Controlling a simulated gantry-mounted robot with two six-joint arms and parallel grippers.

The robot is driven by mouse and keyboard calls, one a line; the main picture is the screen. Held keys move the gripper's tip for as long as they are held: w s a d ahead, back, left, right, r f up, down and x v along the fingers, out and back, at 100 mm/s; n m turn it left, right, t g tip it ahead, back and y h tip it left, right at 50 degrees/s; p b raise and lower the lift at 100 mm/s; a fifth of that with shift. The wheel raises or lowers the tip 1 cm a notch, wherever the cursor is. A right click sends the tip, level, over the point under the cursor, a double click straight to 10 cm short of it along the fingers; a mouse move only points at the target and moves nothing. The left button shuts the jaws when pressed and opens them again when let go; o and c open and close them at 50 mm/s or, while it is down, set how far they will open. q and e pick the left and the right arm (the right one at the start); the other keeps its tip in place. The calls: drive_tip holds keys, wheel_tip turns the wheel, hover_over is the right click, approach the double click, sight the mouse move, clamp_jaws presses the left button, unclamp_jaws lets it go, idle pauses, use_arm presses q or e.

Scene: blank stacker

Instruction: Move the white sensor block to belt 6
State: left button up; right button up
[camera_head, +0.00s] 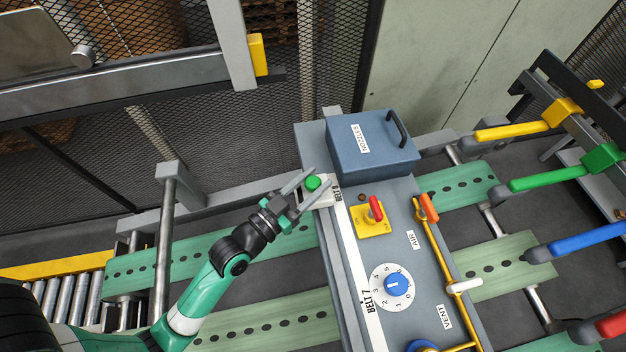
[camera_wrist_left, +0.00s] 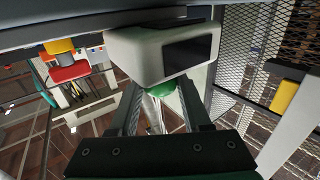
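The white sensor block (camera_head: 319,197) sits at the left edge of the grey console, beside a partly covered belt label. A round green part (camera_head: 313,183) is on it. In the left wrist view the block (camera_wrist_left: 150,52) is a rounded white box with a dark window, and the green part (camera_wrist_left: 185,92) shows beside it. My left gripper (camera_head: 320,176) is open, with its fingers spread on either side of the green part. I cannot tell whether the fingers touch it. My right gripper is not in view.
The console (camera_head: 405,200) carries a blue-grey NOZZLES box (camera_head: 375,143), a red switch on a yellow plate (camera_head: 372,218), a blue dial (camera_head: 397,286) and a yellow pipe (camera_head: 437,255). Green perforated belts (camera_head: 200,255) run on both sides. Coloured handles (camera_head: 545,178) stand at right.

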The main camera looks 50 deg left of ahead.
use_arm(q)
clamp_jaws()
idle(1.1)
